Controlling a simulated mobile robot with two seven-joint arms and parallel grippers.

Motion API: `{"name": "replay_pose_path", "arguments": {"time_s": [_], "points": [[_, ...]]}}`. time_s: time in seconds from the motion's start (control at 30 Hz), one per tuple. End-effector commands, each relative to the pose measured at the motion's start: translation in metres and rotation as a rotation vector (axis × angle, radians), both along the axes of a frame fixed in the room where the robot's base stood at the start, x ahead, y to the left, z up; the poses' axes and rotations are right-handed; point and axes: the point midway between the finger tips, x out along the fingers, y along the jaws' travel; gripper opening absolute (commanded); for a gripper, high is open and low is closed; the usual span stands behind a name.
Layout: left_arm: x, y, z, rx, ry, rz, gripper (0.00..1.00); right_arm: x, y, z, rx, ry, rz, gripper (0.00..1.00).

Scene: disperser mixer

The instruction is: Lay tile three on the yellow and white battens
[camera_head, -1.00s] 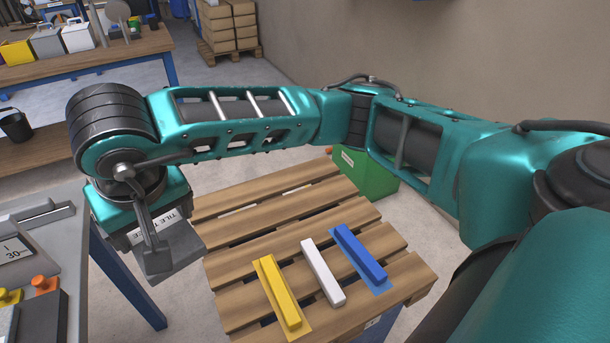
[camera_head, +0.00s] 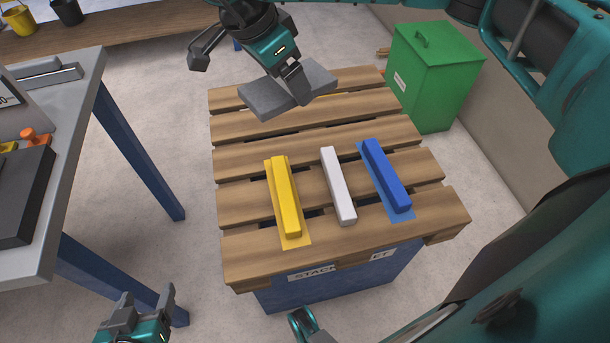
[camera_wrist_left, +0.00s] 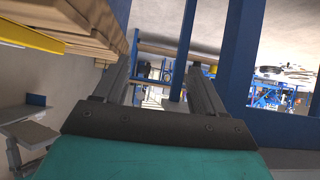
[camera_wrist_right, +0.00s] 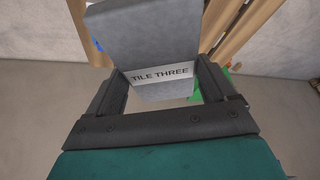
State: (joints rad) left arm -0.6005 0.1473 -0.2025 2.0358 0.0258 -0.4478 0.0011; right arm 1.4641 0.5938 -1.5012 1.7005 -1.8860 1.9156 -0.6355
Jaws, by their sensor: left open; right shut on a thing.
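Tile three is a grey slab (camera_head: 264,99), held tilted above the far part of the pallet, beyond the battens. Its label, TILE THREE, reads clearly in the right wrist view (camera_wrist_right: 162,74). My right gripper (camera_head: 297,84) is shut on the tile. The yellow batten (camera_head: 285,200), white batten (camera_head: 338,188) and blue batten (camera_head: 386,176) lie side by side on the pallet's near half, with bare tops. My left gripper (camera_head: 147,300) is open and empty low at the bottom left, apart from the pallet; its spread fingers show in the left wrist view (camera_wrist_left: 165,75).
The wooden pallet (camera_head: 240,242) rests on a blue base with a partly hidden label. A grey-topped bench (camera_head: 75,135) with blue legs stands to the left. A green bin (camera_head: 435,75) stands at the back right. Open floor lies between bench and pallet.

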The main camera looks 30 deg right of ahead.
Motion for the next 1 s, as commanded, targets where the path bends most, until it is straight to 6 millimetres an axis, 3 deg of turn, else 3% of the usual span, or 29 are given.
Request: {"name": "replay_pose_path", "arguments": {"time_s": [0.03, 0.1, 0.3, 0.8, 1.0], "points": [[0.002, -0.002, -0.012, -0.003, -0.005, -0.006, 0.7, 0.004, -0.01, -0.012, -0.001, -0.004, -0.102, 0.32], [0.003, -0.005, -0.015, -0.006, -0.007, -0.011, 0.7, 0.005, -0.02, -0.017, -0.001, -0.004, -0.219, 0.32], [0.006, -0.007, -0.016, -0.009, -0.015, -0.017, 0.7, 0.007, -0.033, -0.027, 0.001, -0.002, -0.377, 0.32], [0.004, -0.006, -0.04, -0.009, -0.01, -0.016, 0.7, 0.006, -0.033, -0.143, 0.0, 0.0, -0.38, 0.32], [0.003, -0.006, -0.044, -0.009, -0.005, -0.016, 0.7, 0.007, -0.032, -0.161, 0.001, -0.002, -0.379, 0.32]]}}
